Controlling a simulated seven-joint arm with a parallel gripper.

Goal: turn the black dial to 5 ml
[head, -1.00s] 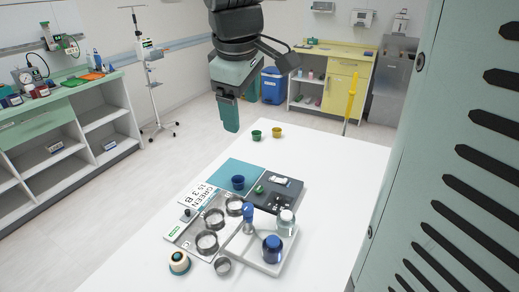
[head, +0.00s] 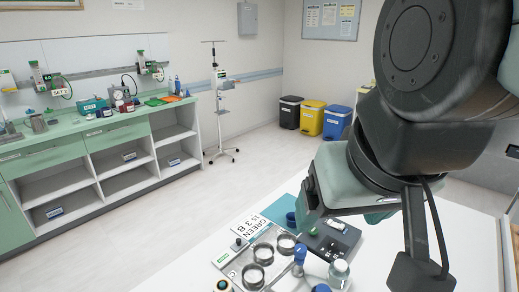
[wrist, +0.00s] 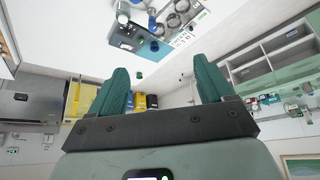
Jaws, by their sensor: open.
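A small black knob (head: 238,243) stands on a grey panel (head: 222,258) with a green label, near the table's front left in the head view. It is the likeliest black dial, but its scale and pointer are too small to read. My gripper (wrist: 163,80) is open, with two teal fingers apart and nothing between them in the wrist view. In the head view my arm hangs over the table's right part, and the fingertips are hard to make out. The gripper is apart from the knob.
Metal rings (head: 264,254) stand beside the knob. A dark box (head: 330,238), a blue cup (head: 291,219) and a clear bottle (head: 338,270) are nearby. The table's right side (head: 470,235) is clear. A shelf counter (head: 95,140) stands left, with bins (head: 311,118) at the back.

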